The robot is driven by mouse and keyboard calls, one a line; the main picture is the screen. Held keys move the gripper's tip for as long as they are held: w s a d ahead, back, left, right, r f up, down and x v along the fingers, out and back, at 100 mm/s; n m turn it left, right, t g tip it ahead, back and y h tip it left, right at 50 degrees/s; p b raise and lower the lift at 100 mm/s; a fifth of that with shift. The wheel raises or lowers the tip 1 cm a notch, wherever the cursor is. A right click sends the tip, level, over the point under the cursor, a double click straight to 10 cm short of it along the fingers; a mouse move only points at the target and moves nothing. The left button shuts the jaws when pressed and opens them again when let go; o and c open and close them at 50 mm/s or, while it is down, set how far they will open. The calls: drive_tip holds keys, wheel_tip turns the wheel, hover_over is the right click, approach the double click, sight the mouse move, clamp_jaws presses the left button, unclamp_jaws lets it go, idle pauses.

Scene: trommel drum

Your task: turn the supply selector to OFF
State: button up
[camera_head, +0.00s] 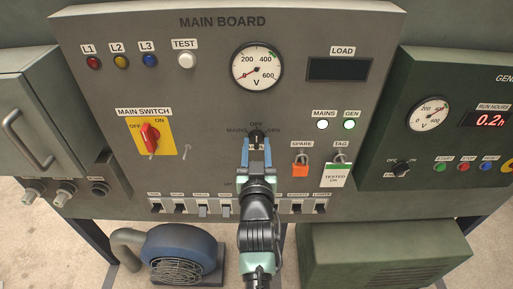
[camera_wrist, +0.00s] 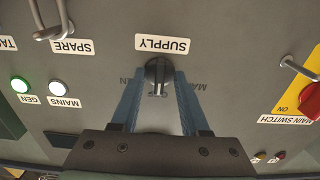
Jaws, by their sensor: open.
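The supply selector (camera_head: 257,136) is a small black knob on the main board, with OFF marked above it, MAINS at its left and GEN at its right. In the wrist view, which is upside down, the knob (camera_wrist: 158,71) sits beside its SUPPLY label. Its grip looks about vertical, with a pale mark at the end toward the OFF side. My gripper (camera_head: 256,147) is open, with its blue fingers on either side of the knob; the fingers (camera_wrist: 158,80) look slightly apart from it. Contact cannot be told.
The red main switch (camera_head: 150,134) on its yellow plate is at the left. An orange padlock (camera_head: 301,168) and a tagged padlock (camera_head: 336,175) hang at the right. A row of breakers (camera_head: 204,210) lies below. The MAINS lamp (camera_head: 323,125) and GEN lamp (camera_head: 349,125) glow.

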drive_tip(key=shift+s, duration=0.1)
drive_tip(key=s+b, duration=0.2)
drive_tip(key=s, duration=1)
drive_tip(key=shift+s, duration=0.4)
drive_tip(key=shift+r, duration=0.1)
